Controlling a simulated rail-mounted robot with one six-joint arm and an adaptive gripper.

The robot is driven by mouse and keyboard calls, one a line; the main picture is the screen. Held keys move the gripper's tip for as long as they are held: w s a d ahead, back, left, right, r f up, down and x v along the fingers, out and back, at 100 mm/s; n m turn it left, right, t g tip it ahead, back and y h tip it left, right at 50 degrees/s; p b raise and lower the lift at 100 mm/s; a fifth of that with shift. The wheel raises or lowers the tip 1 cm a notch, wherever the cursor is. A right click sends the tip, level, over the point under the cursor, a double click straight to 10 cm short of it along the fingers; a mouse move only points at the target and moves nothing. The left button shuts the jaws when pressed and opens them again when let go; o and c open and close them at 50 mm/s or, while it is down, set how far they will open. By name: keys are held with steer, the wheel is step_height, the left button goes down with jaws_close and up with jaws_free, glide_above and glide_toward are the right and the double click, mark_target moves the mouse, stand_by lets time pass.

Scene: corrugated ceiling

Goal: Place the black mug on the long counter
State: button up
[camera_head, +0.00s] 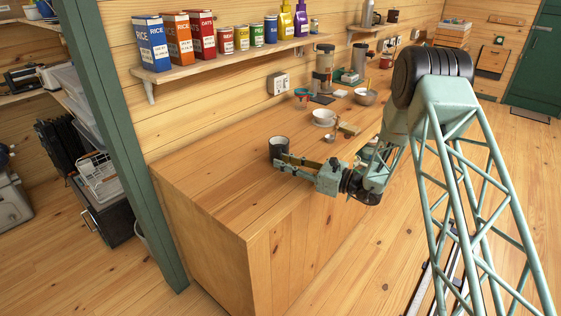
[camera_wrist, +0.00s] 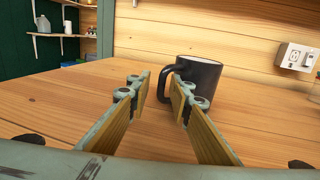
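The black mug (camera_head: 278,146) stands upright on the near left end of the long wooden counter (camera_head: 215,184). In the wrist view the mug (camera_wrist: 204,76) is just beyond the fingertips, right of centre, with its handle toward the left. My gripper (camera_head: 280,162) is low over the counter, at the mug's near side. In the wrist view my gripper (camera_wrist: 161,93) has its two fingers apart. The handle shows in the gap, close to the right fingertip, which hides part of the mug's lower side. Whether they touch cannot be told.
Farther along the counter are a white bowl (camera_head: 324,117), a metal bowl (camera_head: 365,96), a small metal cup (camera_head: 330,136) and a coffee grinder (camera_head: 323,63). A wall shelf (camera_head: 200,67) with boxes and cans hangs above. The counter's near left end is clear.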

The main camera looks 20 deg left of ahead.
steer(key=d, duration=0.3)
steer(key=s+d, duration=0.1)
steer(key=d, duration=0.3)
steer(key=s+d+p, duration=0.1)
steer(key=d, duration=0.2)
steer(key=shift+d, duration=0.15)
stand_by(0.7)
